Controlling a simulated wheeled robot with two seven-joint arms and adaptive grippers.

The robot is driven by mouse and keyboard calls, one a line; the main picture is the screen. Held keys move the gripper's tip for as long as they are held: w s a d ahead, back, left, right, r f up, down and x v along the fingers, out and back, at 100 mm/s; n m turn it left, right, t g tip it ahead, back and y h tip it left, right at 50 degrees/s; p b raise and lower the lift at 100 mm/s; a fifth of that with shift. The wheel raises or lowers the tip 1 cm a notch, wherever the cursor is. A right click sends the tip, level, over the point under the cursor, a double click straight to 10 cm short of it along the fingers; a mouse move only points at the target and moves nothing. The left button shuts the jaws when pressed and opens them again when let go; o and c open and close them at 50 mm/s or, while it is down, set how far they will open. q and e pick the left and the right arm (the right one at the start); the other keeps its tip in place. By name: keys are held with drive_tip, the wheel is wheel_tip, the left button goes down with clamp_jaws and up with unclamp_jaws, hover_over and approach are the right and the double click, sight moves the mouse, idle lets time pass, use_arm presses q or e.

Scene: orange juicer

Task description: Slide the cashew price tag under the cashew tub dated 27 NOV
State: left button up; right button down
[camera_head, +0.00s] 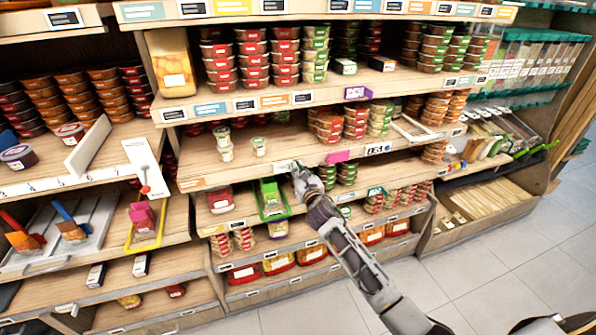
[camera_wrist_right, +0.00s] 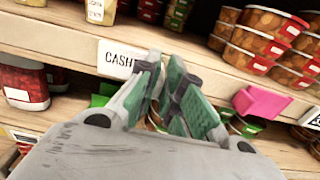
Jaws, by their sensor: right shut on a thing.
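A white price tag (camera_head: 285,166) is at the front edge of the middle shelf; in the right wrist view the tag (camera_wrist_right: 115,59) shows the letters "CASH", the rest hidden behind my fingers. My right gripper (camera_head: 298,169) is shut on its right end, as its fingers (camera_wrist_right: 163,75) show in the wrist view. Small pale-lidded tubs stand on the shelf behind: a stack (camera_head: 225,143) and a single tub (camera_head: 259,146). One labelled tub (camera_wrist_right: 100,11) stands just above the tag in the wrist view. Their dates are too small to read. My left gripper is not in view.
A pink tag (camera_head: 337,157) and a "4.85" price tag (camera_head: 378,149) are on the same shelf edge to the right. Stacked red and green tubs (camera_head: 330,126) stand behind them. The shelf below holds a green tray (camera_head: 271,200). Bare shelf lies around the single tub.

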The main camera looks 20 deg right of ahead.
drive_tip(key=shift+a, duration=0.15)
drive_tip(key=a, duration=0.6)
drive_tip(key=a+b, duration=0.1)
drive_tip(key=a, duration=0.5)
drive_tip(key=a+b, duration=0.1)
drive_tip(key=a, duration=0.5)
drive_tip(key=shift+s+a, duration=0.3)
drive_tip(key=shift+s, duration=0.05)
drive_tip(key=c, duration=1.6)
unclamp_jaws()
drive_tip(key=shift+o, duration=0.2)
drive_tip(key=shift+s, duration=0.1)
drive_tip(key=s, duration=1.1)
drive_tip(key=shift+s+d, duration=0.25)
drive_tip(key=shift+s, duration=0.15)
drive_tip(key=shift+m, duration=0.4)
